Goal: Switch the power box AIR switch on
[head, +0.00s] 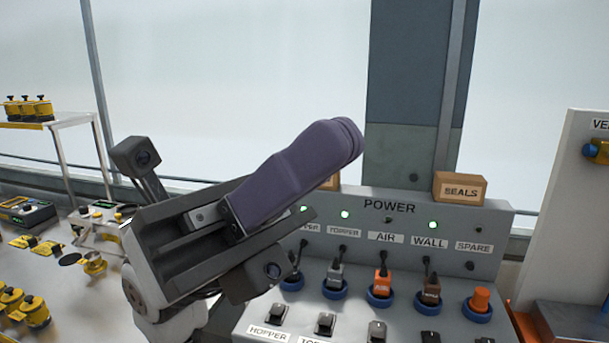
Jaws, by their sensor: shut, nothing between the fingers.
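The grey power box (492,222) stands at the lower right, with a POWER label on its back panel. Its AIR column has an AIR label (386,237), an unlit lamp (389,221) above it and an orange plug (381,281) in a blue ring. The AIR switch (377,331) is in the row below, near the bottom edge; its lower part is close to the frame edge and I cannot read its position surely. My gripper (345,142) is shut and empty, its purple fingers pointing up and right, above and left of the AIR column, apart from the switch.
Neighbouring switches HOPPER (278,314), TOPPER (326,323) and WALL (430,338) flank the AIR switch closely. The WALL lamp (433,225) is green. A SEALS box (460,187) sits on top. A white panel (566,215) stands right. A bench with yellow parts (36,310) lies left.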

